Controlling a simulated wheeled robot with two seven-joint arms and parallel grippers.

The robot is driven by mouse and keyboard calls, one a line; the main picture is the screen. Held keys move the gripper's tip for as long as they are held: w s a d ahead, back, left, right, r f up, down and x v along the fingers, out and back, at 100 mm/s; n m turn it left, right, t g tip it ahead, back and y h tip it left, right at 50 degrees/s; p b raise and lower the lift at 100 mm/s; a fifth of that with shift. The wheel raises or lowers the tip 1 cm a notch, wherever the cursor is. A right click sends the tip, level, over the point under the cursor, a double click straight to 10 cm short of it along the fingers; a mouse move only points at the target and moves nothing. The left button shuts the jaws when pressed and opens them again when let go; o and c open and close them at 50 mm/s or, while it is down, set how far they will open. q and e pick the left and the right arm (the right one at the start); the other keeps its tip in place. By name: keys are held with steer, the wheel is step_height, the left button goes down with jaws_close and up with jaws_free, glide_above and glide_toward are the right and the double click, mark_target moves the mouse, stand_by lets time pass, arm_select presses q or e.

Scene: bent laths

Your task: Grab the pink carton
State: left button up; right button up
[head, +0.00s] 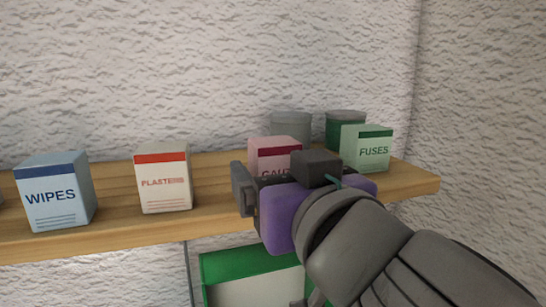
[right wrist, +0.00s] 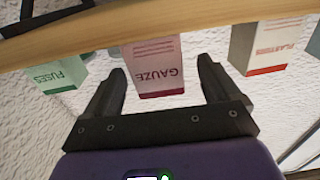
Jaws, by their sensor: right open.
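The pink carton (head: 275,150), lettered GAUZE, stands upright on the wooden shelf (head: 115,218). In the head view my right gripper hides its lower part. In the right wrist view the pink carton (right wrist: 155,68) appears upside down, between the two fingers. My right gripper (right wrist: 157,85) is open, with one finger on either side of the carton and a visible gap to each. In the head view my right gripper (head: 246,190) is in front of the carton. I cannot tell how deep the fingers reach around it. My left gripper is not in view.
A PLASTERS carton (head: 163,180) and a blue WIPES carton (head: 55,192) stand left. A green-and-white box (head: 250,266) is below the shelf.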

mark_target(270, 153)
steer(key=shift+w+a+r+p, duration=0.2)
steer(key=shift+w+r+p, duration=0.2)
steer(key=shift+p, duration=0.25)
steer(key=x, duration=0.2)
steer(key=p+x, duration=0.1)
steer(key=x, duration=0.1)
steer(key=shift+w+d+f, duration=0.15)
steer(key=shift+d, duration=0.15)
steer(key=shift+w+a, duration=0.15)
steer(key=shift+w, duration=0.15)
steer(key=shift+s, duration=0.4)
steer(key=shift+w, duration=0.35)
steer(key=c, duration=0.7)
steer(key=shift+s, duration=0.25)
steer(key=c, duration=0.4)
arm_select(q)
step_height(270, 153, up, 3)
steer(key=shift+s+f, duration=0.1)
arm_select(e)
steer(key=shift+o, duration=0.2)
steer(key=shift+w, duration=0.15)
